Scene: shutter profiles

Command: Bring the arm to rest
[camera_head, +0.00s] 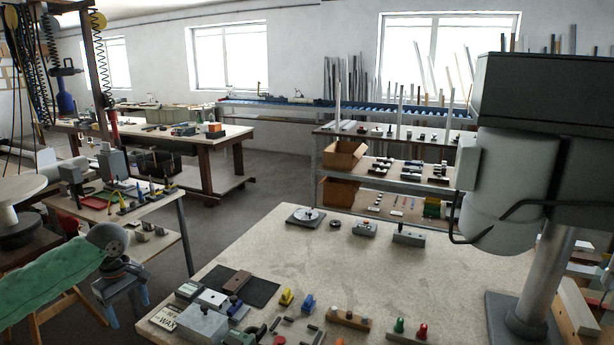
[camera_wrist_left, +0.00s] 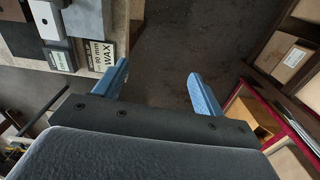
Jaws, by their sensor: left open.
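My left arm, in a green sleeve, comes in from the left in the head view. My left gripper (camera_head: 127,303) hangs beside the left front corner of the near table (camera_head: 290,240), with its blue fingers pointing down. In the left wrist view the two blue fingers of my left gripper (camera_wrist_left: 160,84) are spread apart. Only floor shows between them, and the gripper is empty. My right gripper is in neither view.
A grey box (camera_head: 202,322), a WAX box (camera_head: 166,318) and a dark mat (camera_head: 248,288) lie near the table's left edge. A drill press (camera_head: 507,190) stands at the right. A small workbench (camera_head: 128,206) stands behind my left arm. The table's middle is clear.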

